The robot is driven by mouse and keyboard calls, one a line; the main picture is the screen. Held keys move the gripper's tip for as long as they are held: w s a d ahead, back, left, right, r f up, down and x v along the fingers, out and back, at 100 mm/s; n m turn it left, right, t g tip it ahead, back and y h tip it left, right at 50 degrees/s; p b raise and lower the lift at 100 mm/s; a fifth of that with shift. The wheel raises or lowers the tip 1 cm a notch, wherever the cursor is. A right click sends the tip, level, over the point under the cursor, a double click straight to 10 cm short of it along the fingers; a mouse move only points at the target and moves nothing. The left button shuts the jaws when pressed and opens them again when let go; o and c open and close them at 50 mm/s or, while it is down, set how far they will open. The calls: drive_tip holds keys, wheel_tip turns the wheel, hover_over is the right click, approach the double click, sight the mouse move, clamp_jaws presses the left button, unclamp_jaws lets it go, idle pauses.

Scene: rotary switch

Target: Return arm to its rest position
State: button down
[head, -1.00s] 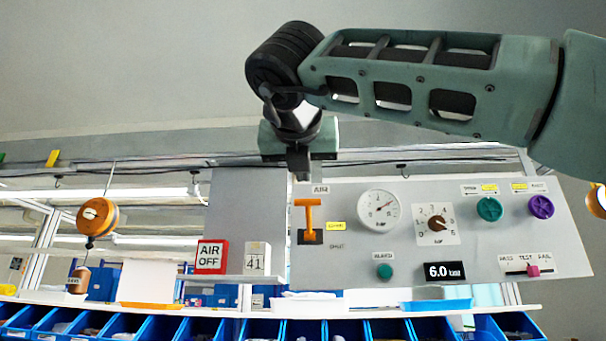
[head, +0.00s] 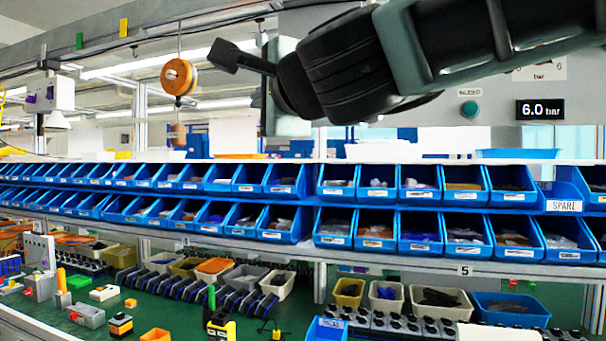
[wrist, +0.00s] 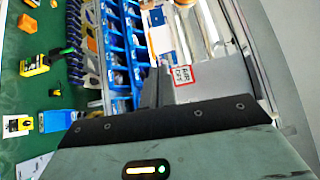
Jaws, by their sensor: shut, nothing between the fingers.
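My arm reaches in from the upper right of the head view. My gripper (head: 224,56) points left at its end, in free air in front of the rail and the orange reel. Its fingers are together with nothing between them. In the wrist view the dark fingers (wrist: 151,86) stick out past the hand, left of a red-edged sign (wrist: 183,76). The control panel (head: 450,140) is mostly hidden behind my arm in the head view. Its teal button (head: 469,109) and the 6.0 bar display (head: 540,110) show at the right.
Two rows of blue bins (head: 430,231) run across below my arm. A green workbench (head: 185,315) with trays, blocks and small tools lies lower down. An orange reel (head: 178,77) hangs left of my gripper. No contact with my gripper is visible.

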drive_tip(key=s+d+f+n+g+h, duration=0.1)
drive_tip(key=s+f+n+g, duration=0.25)
drive_tip(key=f, duration=0.65)
drive_tip(key=s+d+f+n+g, duration=0.1)
drive_tip(key=s+f+n+g, duration=0.3)
drive_tip(key=f, duration=0.5)
drive_tip(key=s+d+f+n+g+h, duration=0.1)
drive_tip(key=s+f+n+g, duration=0.2)
drive_tip(key=f+n, duration=0.5)
drive_tip(key=s+d+f+n+g+h, duration=0.4)
drive_tip(key=s+d+f+g+h, duration=0.2)
drive_tip(key=s+d+f, duration=0.8)
drive_tip(key=d+f, duration=0.3)
drive_tip(key=shift+f+h, duration=0.2)
drive_tip(key=shift+h, duration=0.1)
